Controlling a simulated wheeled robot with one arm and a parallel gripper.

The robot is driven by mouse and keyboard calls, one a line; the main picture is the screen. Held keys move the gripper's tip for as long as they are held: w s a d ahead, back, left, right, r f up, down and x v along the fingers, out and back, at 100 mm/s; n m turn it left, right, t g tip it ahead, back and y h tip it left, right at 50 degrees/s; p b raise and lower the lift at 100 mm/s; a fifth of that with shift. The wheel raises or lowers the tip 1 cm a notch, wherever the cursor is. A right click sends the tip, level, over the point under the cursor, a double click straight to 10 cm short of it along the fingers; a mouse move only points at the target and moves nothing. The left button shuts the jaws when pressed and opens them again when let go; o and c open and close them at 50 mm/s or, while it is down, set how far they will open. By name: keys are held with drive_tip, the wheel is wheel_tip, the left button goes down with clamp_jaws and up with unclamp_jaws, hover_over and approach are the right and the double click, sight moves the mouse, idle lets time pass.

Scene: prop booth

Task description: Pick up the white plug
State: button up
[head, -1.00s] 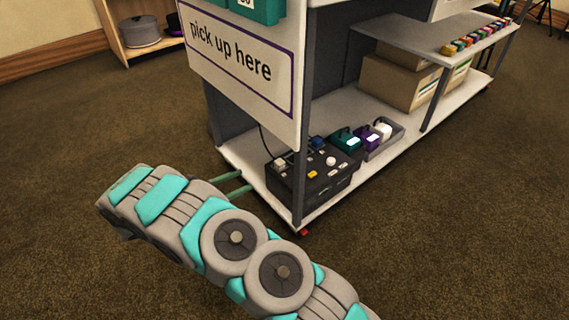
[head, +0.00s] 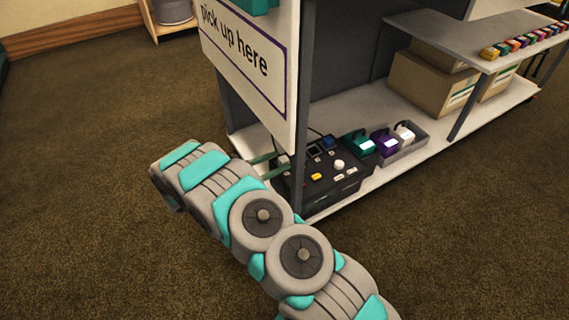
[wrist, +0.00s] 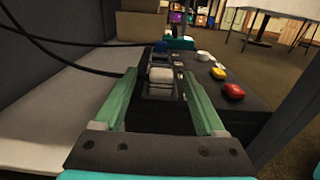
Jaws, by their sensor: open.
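The white plug (wrist: 161,75) is a small pale block on the dark control box (wrist: 245,110), near the box's left side in the wrist view. It also shows in the head view (head: 283,160), partly hidden by my fingers. My gripper (wrist: 159,77) is open, with its two green fingers reaching forward on either side of the plug. Whether the fingertips touch it I cannot tell. In the head view my gripper (head: 279,163) is at the left edge of the box, on the low shelf.
The box has a white knob (head: 338,165) and a yellow button (head: 316,176); a red button (wrist: 234,91) shows in the wrist view. Black cables (wrist: 75,42) run to the box from the left. A grey post (head: 285,130) stands close. A grey tray (head: 405,152) is behind.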

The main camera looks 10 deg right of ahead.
sight(280, 161)
drive_tip(key=x, duration=0.3)
drive_tip(key=shift+d, duration=0.15)
clamp_jaws()
idle(0.5)
